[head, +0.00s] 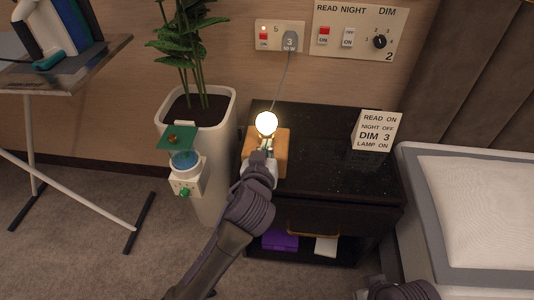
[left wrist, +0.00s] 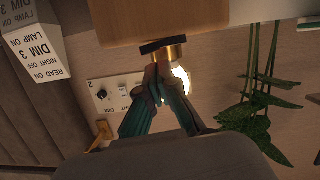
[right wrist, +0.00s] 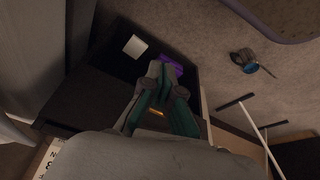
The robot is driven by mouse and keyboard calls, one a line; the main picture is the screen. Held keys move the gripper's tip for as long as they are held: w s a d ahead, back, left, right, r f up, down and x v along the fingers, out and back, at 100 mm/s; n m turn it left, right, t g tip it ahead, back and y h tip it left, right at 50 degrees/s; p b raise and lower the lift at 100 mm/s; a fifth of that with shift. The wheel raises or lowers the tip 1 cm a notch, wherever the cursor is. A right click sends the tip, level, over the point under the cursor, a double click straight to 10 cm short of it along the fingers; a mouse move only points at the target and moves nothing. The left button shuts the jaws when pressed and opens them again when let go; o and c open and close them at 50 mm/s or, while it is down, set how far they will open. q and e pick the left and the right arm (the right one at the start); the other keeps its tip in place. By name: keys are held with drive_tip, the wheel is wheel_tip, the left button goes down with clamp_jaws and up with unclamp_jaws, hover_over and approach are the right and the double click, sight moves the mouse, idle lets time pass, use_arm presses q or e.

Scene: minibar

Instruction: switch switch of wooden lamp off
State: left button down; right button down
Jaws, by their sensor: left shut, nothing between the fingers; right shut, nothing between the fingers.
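The wooden lamp (head: 283,142) stands on the left part of the dark nightstand, and its bulb (head: 266,123) glows. In the left wrist view its wooden base (left wrist: 150,15) is at the top, with a dark piece (left wrist: 162,46) and a brass socket (left wrist: 174,54) below it. I cannot clearly make out the lamp's switch. My left gripper (head: 265,153) is shut and empty at the lamp; its fingertips (left wrist: 160,72) overlap the socket and bulb, and contact is unclear. My right gripper (right wrist: 165,78) is shut and empty, over the nightstand's lower area in its wrist view.
The nightstand (head: 335,178) bears a sign (head: 378,131) reading "LAMP ON". Wall panels (head: 359,32) with switches and a plugged-in cord are behind. A white planter (head: 222,150) stands close on the left, the bed (head: 475,185) on the right. Purple and white items lie below.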

use_arm(q)
drive_tip(key=shift+f, duration=0.45)
drive_tip(key=shift+d, duration=0.1)
drive_tip(key=shift+f+m, duration=0.3)
